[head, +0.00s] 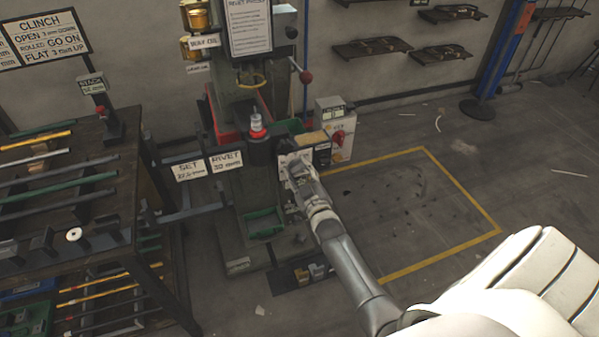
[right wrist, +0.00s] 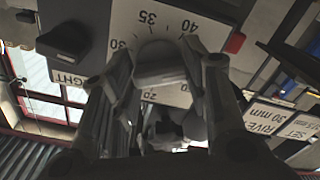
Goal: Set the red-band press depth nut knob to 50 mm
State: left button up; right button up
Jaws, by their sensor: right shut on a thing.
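The green press (head: 245,190) stands in the middle of the head view, with a red ring near its top post. On its right side is a white dial plate (head: 283,160), mostly behind my right gripper (head: 301,180). In the right wrist view the dial plate (right wrist: 120,22) shows 30, 35 and 40 along its upper part and 20 lower down. The fingers of my right gripper (right wrist: 158,80) are shut on the knob from both sides. I cannot read its pointer. My left gripper is out of view.
SET and RIVET signs (head: 208,166) hang left of the dial. A dark block (right wrist: 64,40) stands beside the plate in the wrist view. A rack table (head: 70,190) with bars stands at left. The yellow-outlined floor area (head: 420,205) at right is mostly clear.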

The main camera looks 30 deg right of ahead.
jog(key=m, duration=0.5)
jog(key=shift+m, duration=2.5)
jog(key=o, duration=1)
jog(key=shift+s, duration=0.1)
jog(key=v, duration=1.2)
